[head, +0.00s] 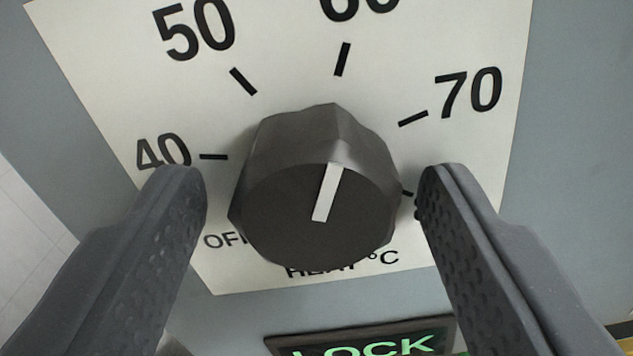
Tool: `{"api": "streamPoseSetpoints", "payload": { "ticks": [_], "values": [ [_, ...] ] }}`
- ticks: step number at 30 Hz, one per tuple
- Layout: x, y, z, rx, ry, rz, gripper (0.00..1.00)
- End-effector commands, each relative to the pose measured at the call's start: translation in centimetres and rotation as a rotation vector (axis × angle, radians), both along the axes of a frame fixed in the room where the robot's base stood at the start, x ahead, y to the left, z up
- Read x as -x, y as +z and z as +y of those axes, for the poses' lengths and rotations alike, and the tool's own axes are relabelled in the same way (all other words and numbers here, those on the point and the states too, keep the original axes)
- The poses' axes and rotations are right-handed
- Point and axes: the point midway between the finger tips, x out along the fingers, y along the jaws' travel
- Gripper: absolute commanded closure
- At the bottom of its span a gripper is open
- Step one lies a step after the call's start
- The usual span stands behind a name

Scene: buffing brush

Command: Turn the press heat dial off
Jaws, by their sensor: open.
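The press heat dial (310,195) is a dark grey faceted knob in the middle of the head view. Its white pointer line (327,192) points up, slightly right, towards the 60 mark. It stands on a white scale plate (290,60) with 40, 50, 60 and 70 marks, and OFF at lower left, partly hidden by the knob. "HEAT °C" is printed below, also partly covered. My gripper (312,190) is open, one finger on each side of the knob. Gaps show between both fingers and the knob.
Below the plate is a dark panel (360,342) with green lit letters reading LOCK, cut off by the frame. The grey-blue press face (580,150) surrounds the plate. A pale tiled surface (30,240) shows at far left.

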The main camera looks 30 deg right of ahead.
Motion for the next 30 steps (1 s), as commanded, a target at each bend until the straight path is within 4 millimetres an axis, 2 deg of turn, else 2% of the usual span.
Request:
{"api": "streamPoseSetpoints", "payload": {
  "ticks": [13, 14, 18, 19, 20, 21, 24, 30],
  "values": [
    [-0.2, 0.1, -0.2, 0.001, 0.000, -0.002, 0.43],
    [-0.2, 0.1, -0.2, 0.001, 0.000, -0.002, 0.45],
    [-0.2, 0.1, -0.2, 0.001, 0.000, -0.002, 0.84],
    [-0.2, 0.1, -0.2, 0.001, 0.000, -0.002, 0.87],
    [-0.2, 0.1, -0.2, 0.001, 0.000, -0.002, 0.87],
    [-0.2, 0.2, 1.5, 0.006, 0.001, -0.001, 0.87],
    [-0.4, 0.0, 0.7, 0.003, 0.005, -0.001, 0.87],
    [-0.4, -0.1, 0.4, 0.027, 0.008, 0.012, 0.88]
  ]
}}
